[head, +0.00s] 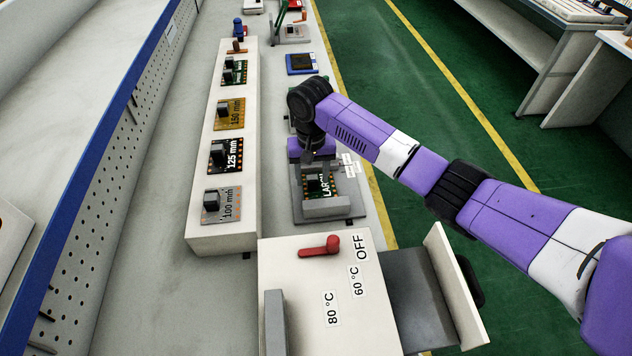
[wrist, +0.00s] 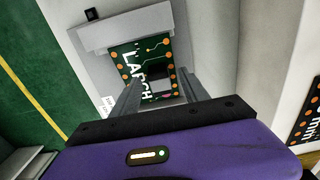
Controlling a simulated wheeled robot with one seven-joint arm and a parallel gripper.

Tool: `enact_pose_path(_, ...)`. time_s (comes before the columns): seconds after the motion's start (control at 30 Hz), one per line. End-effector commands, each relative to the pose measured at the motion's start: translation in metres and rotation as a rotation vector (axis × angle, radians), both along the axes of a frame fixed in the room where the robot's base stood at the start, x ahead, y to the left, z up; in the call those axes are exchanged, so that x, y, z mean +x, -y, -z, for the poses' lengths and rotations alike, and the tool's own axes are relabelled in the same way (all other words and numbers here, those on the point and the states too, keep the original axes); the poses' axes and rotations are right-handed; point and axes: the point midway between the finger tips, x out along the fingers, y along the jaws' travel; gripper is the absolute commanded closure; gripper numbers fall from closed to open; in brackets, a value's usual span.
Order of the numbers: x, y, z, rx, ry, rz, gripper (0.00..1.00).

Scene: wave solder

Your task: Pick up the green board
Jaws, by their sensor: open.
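A green board (head: 326,187) with white lettering that seems to read "LARCH" lies in a grey fixture (head: 331,208). The wrist view shows the same board (wrist: 128,62), with orange dots along its edges and a dark block (wrist: 158,78) on it. My gripper (head: 312,168) is over the fixture, pointing down. In the wrist view my gripper (wrist: 160,88) is open, with its two grey fingers on either side of the block. I cannot tell whether they touch it. The fingers and gripper body hide part of the board. Another green board (head: 235,72) sits on the long white stand.
The white stand (head: 200,236) also carries an orange board (head: 230,113), a black "125 mm" board (head: 226,156) and a grey "100 mm" board (head: 222,204). In front is a white box with a red handle (head: 320,247) and temperature labels. A blue item (head: 301,64) lies beyond.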

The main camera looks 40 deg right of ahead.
Motion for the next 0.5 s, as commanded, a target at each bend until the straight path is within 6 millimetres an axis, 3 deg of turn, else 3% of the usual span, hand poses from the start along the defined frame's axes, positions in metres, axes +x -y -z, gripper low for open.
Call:
enact_pose_path(0.3,-0.0001,0.0002,0.0059,0.0,0.0,0.0,0.49)
enact_pose_path(0.5,-0.0001,0.0001,0.0057,0.0,0.0,0.0,0.89)
